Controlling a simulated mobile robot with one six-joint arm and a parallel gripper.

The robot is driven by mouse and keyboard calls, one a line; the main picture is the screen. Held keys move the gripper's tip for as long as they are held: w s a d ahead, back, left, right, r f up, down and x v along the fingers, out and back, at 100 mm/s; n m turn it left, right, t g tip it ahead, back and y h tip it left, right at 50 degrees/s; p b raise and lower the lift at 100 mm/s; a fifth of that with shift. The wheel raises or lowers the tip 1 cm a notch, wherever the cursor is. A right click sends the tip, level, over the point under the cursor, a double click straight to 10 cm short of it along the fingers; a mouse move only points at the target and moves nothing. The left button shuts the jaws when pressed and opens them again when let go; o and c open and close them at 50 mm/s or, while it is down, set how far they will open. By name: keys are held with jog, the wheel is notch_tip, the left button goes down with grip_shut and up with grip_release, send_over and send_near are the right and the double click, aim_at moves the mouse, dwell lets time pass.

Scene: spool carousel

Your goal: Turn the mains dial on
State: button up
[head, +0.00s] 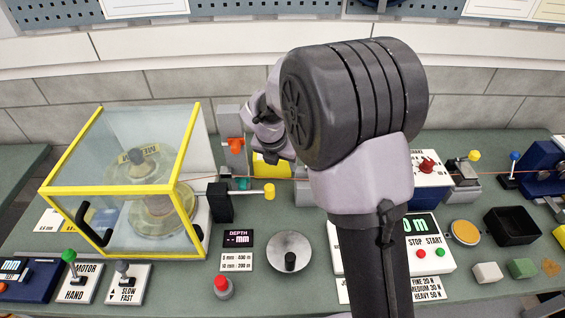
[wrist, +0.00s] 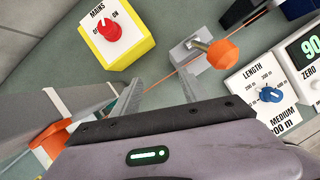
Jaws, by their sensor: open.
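The mains dial is a red knob (wrist: 110,30) on the white top of a yellow box (wrist: 126,58), at the upper left of the wrist view. OFF and ON are printed by the knob, and a small pale mark on it seems to lie nearer OFF, but it is too small to be sure. In the head view a bit of the yellow box (head: 271,168) shows below my wrist; the knob is hidden there. My gripper (wrist: 159,74) is open and empty, its two fingers apart, below and to the right of the dial in the wrist view and not touching it.
A grey block with an orange knob (wrist: 222,54) and an orange wire stand right of the fingers. A grey post with an orange part (head: 235,147) is close to my wrist on the left. A yellow-framed clear guard (head: 120,190) fills the left bench.

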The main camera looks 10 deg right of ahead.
jog(key=shift+s, duration=0.55)
